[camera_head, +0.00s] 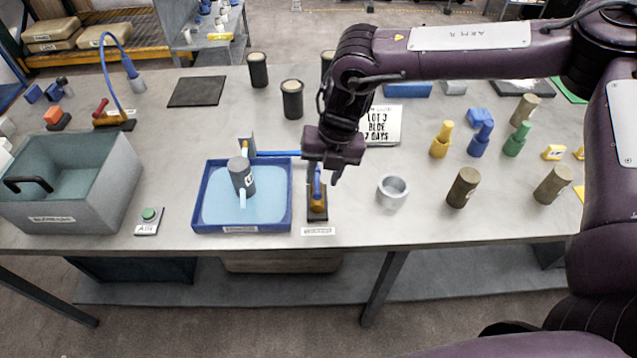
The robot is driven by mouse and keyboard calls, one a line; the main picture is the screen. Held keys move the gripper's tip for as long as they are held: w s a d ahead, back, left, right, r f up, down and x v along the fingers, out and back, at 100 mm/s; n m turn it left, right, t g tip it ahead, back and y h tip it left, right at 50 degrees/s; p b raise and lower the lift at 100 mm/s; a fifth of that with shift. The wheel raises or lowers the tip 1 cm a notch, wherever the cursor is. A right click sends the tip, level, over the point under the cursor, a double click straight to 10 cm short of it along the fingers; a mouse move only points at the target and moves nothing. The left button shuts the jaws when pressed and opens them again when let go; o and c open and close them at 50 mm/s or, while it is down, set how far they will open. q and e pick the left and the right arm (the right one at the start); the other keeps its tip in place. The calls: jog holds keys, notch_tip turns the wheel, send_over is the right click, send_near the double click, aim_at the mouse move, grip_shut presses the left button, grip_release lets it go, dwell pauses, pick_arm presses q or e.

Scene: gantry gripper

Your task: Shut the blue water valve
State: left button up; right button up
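The blue water valve (318,203) stands on a dark base near the table's front edge. It has a brass-coloured body and an upright blue handle, whose top is partly hidden by my gripper. A blue pipe (278,154) runs left from behind my gripper towards a grey fitting (240,172) with a pale stream below it, over a blue tray (287,215) of light-blue water. My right gripper (324,174) points down at the handle top, its fingers apart; whether they touch the handle is unclear. My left gripper is out of view.
A grey bin (85,200) and a green button box (148,220) are at left. A metal cup (392,191) and brown cylinders (463,187) stand to the right. Dark cylinders (292,100) and a lot sign (384,125) are behind. Bare table lies between the valve and cup.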

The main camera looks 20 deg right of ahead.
aim_at(318, 190)
jog(key=shift+w+a+f+p, duration=0.1)
jog(key=shift+a+f+p, duration=0.15)
jog(key=shift+f, duration=0.85)
jog(key=shift+w+a+f+p, duration=0.1)
jog(key=shift+a+f+p, duration=0.1)
jog(key=shift+f, duration=0.9)
jog(key=shift+c, duration=0.5)
grip_shut()
